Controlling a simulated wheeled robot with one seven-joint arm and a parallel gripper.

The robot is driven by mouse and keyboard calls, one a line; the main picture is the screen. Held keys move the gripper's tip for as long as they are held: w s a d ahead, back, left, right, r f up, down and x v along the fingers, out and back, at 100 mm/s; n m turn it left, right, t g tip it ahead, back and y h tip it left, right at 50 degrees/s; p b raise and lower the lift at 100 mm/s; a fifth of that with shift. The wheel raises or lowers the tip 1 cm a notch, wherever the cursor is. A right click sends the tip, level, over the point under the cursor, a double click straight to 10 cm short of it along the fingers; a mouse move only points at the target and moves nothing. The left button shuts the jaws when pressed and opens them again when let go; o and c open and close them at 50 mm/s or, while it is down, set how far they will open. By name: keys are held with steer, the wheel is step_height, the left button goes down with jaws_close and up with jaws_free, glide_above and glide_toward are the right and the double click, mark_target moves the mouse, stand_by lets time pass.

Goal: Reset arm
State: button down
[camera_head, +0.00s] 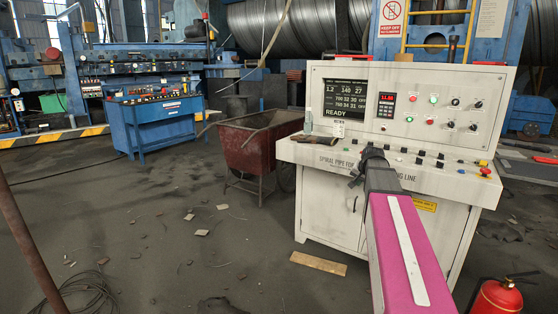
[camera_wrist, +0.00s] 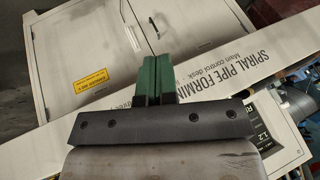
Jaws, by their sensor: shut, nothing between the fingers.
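My gripper shows in the wrist view (camera_wrist: 154,80) as two green fingers pressed together, with nothing between them. In the head view my pink arm reaches forward to the white control desk (camera_head: 335,153), and its dark end (camera_head: 372,160) is in front of the desk's sloped panel. The fingers themselves are hard to make out there. In the wrist view the desk's lettered front edge (camera_wrist: 225,75) and cabinet doors (camera_wrist: 90,60) lie behind the fingers. I cannot tell whether the fingers touch the desk.
A rusty red cart (camera_head: 255,145) stands left of the desk, with a blue console (camera_head: 155,125) farther left. A red fire extinguisher (camera_head: 497,297) is at the lower right. A wooden board (camera_head: 318,263) lies before the desk. The floor at left centre is mostly open, with scattered debris.

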steer(key=s+a+f+n+g, duration=0.3)
steer(key=s+a+f, duration=0.4)
steer(key=s+f, duration=0.5)
steer(key=s+a+f+n+g, duration=0.3)
steer(key=s+a+f, duration=0.5)
steer(key=s+f, duration=0.5)
steer(key=shift+s+a+g+h, duration=0.15)
steer(key=shift+s+g+h, duration=0.2)
steer(key=shift+s, duration=0.9)
